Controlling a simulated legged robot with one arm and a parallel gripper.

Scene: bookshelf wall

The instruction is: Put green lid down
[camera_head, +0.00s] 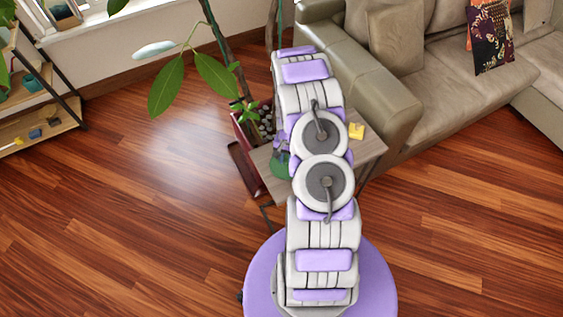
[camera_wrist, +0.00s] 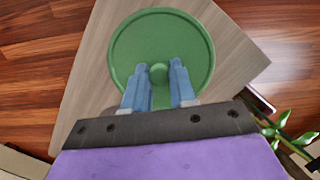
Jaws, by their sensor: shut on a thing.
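The green lid (camera_wrist: 160,30) is round with a small knob in its middle. In the wrist view my gripper (camera_wrist: 159,75) has its two blue-grey fingers on either side of the knob, shut on it. The lid shows over the small wooden table (camera_wrist: 95,75). I cannot tell whether it touches the tabletop. In the head view part of the lid (camera_head: 281,167) shows left of my arm, above the table's left part. My arm hides the rest of the lid and much of the table (camera_head: 370,148).
A small yellow object (camera_head: 356,131) lies on the table's right part. A beige sofa (camera_head: 385,110) stands behind and to the right. A potted plant (camera_head: 250,118) stands close to the table's left. A shelf (camera_head: 38,130) is at the far left. The wooden floor (camera_head: 120,210) is clear at left.

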